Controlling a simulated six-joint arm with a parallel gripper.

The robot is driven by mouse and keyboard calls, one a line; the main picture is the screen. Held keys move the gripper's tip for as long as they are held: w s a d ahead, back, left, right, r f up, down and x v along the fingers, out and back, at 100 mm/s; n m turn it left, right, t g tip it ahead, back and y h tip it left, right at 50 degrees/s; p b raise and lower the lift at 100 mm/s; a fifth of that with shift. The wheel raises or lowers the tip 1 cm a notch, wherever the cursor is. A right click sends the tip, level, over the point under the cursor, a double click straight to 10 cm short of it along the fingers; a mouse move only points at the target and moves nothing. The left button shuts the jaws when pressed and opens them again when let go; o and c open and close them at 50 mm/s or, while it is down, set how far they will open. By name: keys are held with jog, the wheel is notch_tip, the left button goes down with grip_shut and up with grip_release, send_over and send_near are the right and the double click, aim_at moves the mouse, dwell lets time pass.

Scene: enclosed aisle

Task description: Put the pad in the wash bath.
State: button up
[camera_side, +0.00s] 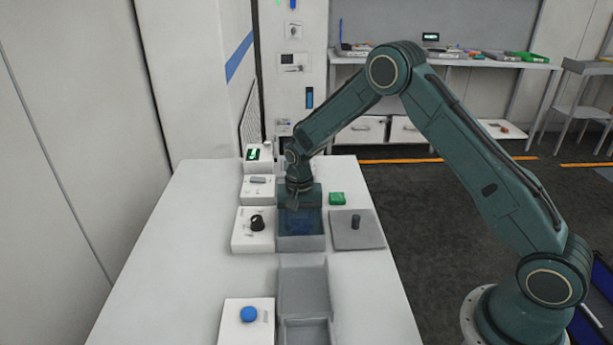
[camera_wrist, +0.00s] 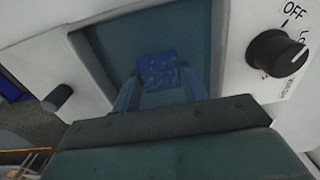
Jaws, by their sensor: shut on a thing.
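The wash bath (camera_side: 302,243) is a grey open box in the middle of the white bench, with a blue-tinted inside. Its rim (camera_wrist: 88,68) frames the wrist view. My gripper (camera_side: 299,209) points down into the bath from above. In the wrist view my gripper (camera_wrist: 160,84) has both fingers inside the rim, looking blue there. It is shut on the pad (camera_wrist: 162,70), a blue mottled piece between the fingertips. The pad is within the bath's outline; I cannot tell whether it touches the bottom. In the side view the pad is dark and hard to make out.
A box with a black knob (camera_side: 257,222) adjoins the bath's left side; the knob also shows in the wrist view (camera_wrist: 276,53). A grey lid with a peg (camera_side: 350,238) lies right. A green block (camera_side: 337,198), a grey tray (camera_side: 303,285) and a blue-button box (camera_side: 249,315) stand nearby.

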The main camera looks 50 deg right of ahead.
aim_at(300, 224)
jog(key=shift+f, duration=0.1)
jog(key=o, duration=1)
notch_tip(300, 224, up, 12)
jog(key=shift+r, duration=0.2)
dwell(0.5)
